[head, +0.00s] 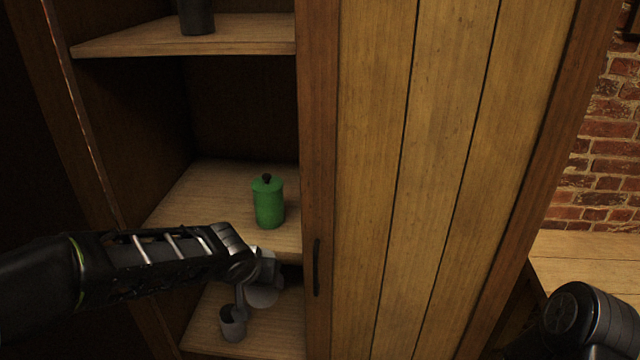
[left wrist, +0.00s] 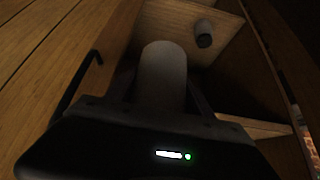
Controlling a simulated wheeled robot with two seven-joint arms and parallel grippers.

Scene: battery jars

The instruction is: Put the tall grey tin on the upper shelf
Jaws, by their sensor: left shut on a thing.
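My left gripper (head: 255,290) is in front of the cabinet's lower part, below the middle shelf's front edge. It is shut on a grey cylinder, the tall grey tin (head: 265,294), mostly hidden by the gripper in the head view. In the left wrist view the tin (left wrist: 163,75) stands out plainly between the fingers of the gripper (left wrist: 160,100). The upper shelf (head: 245,35) is at the top of the head view, with a dark grey jar (head: 196,16) near its left part. My right gripper is out of view; only part of that arm shows.
A green lidded jar (head: 269,203) stands on the middle shelf (head: 190,195). A smaller grey vessel (head: 232,325) stands on the lower shelf (head: 270,342), close to my left gripper. A wooden door (head: 430,150) with a dark handle (head: 316,267) is on the right. The upper shelf's right part looks clear.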

